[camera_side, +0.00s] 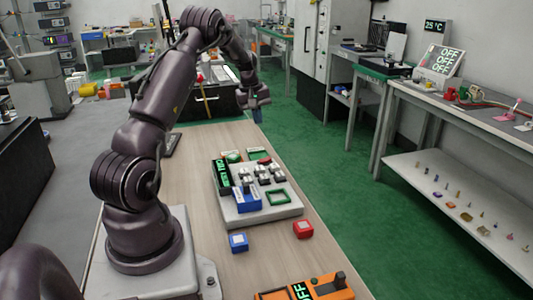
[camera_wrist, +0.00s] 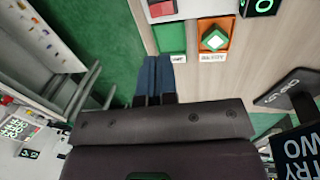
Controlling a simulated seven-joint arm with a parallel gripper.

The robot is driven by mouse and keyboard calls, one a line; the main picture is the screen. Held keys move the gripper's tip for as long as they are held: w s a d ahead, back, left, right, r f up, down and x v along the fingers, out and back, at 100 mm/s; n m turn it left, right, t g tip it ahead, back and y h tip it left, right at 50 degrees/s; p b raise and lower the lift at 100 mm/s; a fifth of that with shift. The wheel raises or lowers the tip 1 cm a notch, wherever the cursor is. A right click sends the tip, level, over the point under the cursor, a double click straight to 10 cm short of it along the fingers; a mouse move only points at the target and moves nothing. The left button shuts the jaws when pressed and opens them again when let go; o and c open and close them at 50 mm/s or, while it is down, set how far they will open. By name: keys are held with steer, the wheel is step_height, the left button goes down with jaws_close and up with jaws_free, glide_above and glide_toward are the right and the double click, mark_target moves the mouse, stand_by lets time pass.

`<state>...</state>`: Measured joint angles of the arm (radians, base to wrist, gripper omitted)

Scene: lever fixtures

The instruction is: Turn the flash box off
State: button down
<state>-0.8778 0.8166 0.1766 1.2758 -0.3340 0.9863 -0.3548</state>
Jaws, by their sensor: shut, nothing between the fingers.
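My gripper (camera_side: 257,113) hangs over the far end of the wooden table, beyond the grey board. In the wrist view its blue fingers (camera_wrist: 153,76) are together and empty, touching none of the fixtures. An orange box (camera_side: 312,290) with a lit display, seemingly reading OFF, and a dark upright lever (camera_side: 340,280) is at the near table edge, partly cut off. The grey board (camera_side: 262,213) carries small black-and-white switches (camera_side: 268,173), a blue box (camera_side: 246,199) and a dark display with green letters (camera_side: 223,174). I cannot read which fixture is named flash box.
The wrist view shows a green tray (camera_wrist: 170,38) and an orange tray (camera_wrist: 214,52) holding a green-and-white block. A white bench (camera_side: 470,115) stands right, across green floor.

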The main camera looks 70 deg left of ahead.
mark_target(268, 158)
steer(key=shift+w+r+n, duration=0.2)
steer(key=shift+r+n, duration=0.1)
steer(key=w+f, duration=0.1)
steer(key=f, duration=0.8)
steer(key=w+f, duration=0.1)
steer(key=f, duration=0.3)
steer(key=shift+w+f, duration=0.35)
steer(key=shift+f, duration=0.05)
